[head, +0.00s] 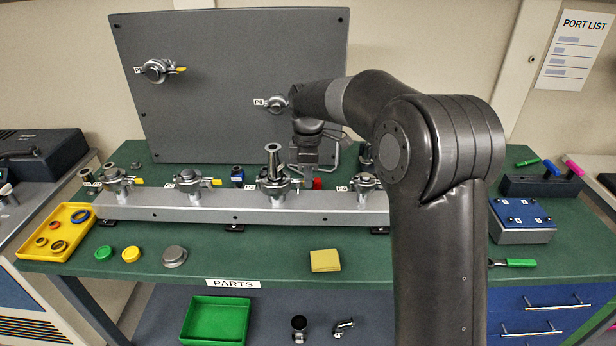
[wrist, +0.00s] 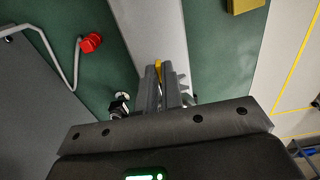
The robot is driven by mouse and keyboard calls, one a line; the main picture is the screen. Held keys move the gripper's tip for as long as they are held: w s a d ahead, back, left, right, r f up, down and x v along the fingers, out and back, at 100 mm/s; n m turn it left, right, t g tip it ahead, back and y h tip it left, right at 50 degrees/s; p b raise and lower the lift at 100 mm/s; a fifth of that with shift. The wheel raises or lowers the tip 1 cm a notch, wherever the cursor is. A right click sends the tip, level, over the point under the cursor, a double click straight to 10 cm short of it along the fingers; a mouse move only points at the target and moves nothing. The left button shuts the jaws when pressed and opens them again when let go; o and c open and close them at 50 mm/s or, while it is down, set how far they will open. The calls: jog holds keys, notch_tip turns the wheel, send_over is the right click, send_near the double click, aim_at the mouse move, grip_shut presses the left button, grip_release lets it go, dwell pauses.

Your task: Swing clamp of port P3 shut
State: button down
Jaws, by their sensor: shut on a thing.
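Port P3, labelled (head: 250,187), is on the grey manifold bar (head: 225,205). A tall metal fitting (head: 272,165) stands upright on it, with a metal clamp (head: 272,186) around its base. My gripper (head: 306,178) is pointing down just right of this clamp, above the bar. In the wrist view, my gripper (wrist: 161,80) is shut on a small yellow part (wrist: 158,66), which looks like the clamp's yellow lever. The fingers hide most of it. I cannot tell how far the clamp is closed.
Clamped ports flank P3 on the bar: P2 (head: 188,179) to the left, P4 (head: 366,182) to the right. A bent metal rod with a red end (wrist: 91,42) is close to my gripper. The grey panel (head: 225,55) stands behind. A yellow pad (head: 325,260) lies in front.

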jog(key=shift+w, duration=0.1)
jog(key=c, duration=1.6)
grip_release()
notch_tip(320, 180, up, 11)
jog(key=shift+f, duration=0.1)
